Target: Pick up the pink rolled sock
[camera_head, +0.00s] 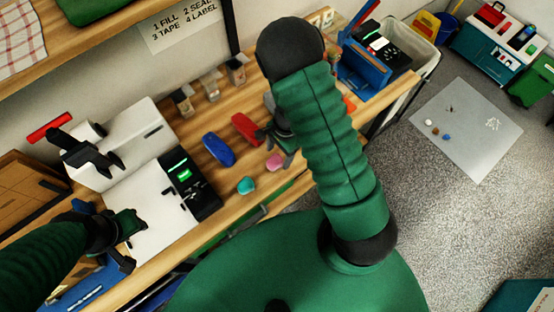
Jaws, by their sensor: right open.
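The pink rolled sock (275,162) lies on the wooden bench near its front edge, small and rounded. My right gripper (278,145) is just above and beside it, with its fingers pointing down close to the sock; it is open. My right arm hides part of the gripper and the bench behind it. I cannot tell whether a finger touches the sock. My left gripper (130,243) is at the lower left, over the white surface of a machine, away from the sock. Its jaw state is not clear.
A teal item (246,186), a blue item (218,150) and a red item (246,129) lie near the sock. A white machine with a black panel (190,184) stands to the left. A blue rack (365,72) stands at the back right.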

